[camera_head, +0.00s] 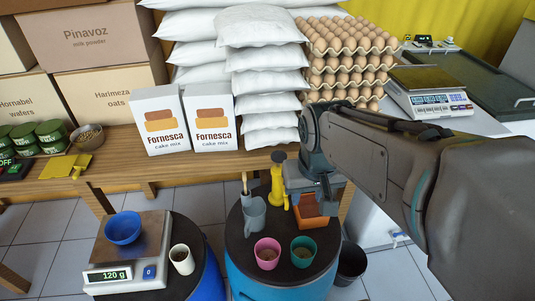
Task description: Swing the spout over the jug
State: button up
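A grey-blue jug (255,217) stands on a dark round-topped blue drum, with an upright handle-like stick (244,184) at its left rim. A yellow upright piece (278,186) with a dark top stands just right of the jug; I cannot tell for certain whether it is the spout. My gripper (325,201) points down to the right of the yellow piece, apart from it, over or in front of an orange-brown box (309,218). My arm hides part of this area. The fingers are too small to tell open from shut.
A pink cup (267,254) and a teal cup (303,251) stand at the drum's front. A second drum to the left bears a scale (141,243) reading 120 g, a blue bowl (123,228) and a white cup (181,259). A wooden bench with cake-mix boxes (160,122) and sacks stands behind.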

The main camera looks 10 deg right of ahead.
jog(key=w+g, duration=0.1)
jog(key=w, duration=0.8)
jog(key=g, duration=0.1)
send_over(283, 190)
notch_tip(283, 190, down, 4)
jog(key=f, duration=0.9)
jog(key=f+p, duration=0.1)
jog(key=f, duration=0.4)
jog(key=shift+w+d, duration=0.2)
jog(key=shift+d, duration=0.2)
grip_shut()
